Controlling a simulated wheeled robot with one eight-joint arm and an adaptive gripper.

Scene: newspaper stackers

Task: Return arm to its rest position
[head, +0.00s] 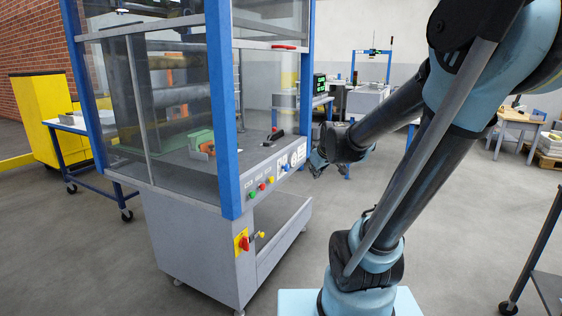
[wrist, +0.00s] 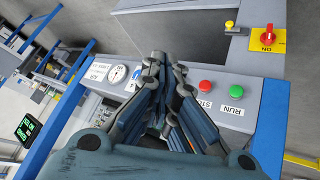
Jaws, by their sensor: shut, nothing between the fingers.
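My arm (head: 408,180) rises from its base at the bottom, bends at the top right of the head view, and reaches back left toward the machine. My gripper (head: 318,160) is beside the right end of the machine's control panel (head: 265,185), apart from it as far as I can tell. In the wrist view my gripper (wrist: 168,72) is shut and empty, its fingers in front of the panel. They hide part of the panel between the gauges and the red and green buttons.
The glass-walled machine (head: 228,120) with blue posts stands close on the left. A yellow cabinet (head: 42,105) and a wheeled table (head: 70,150) are behind it. A dark cart (head: 545,285) is at the lower right. The grey floor (head: 455,215) right of my arm is open.

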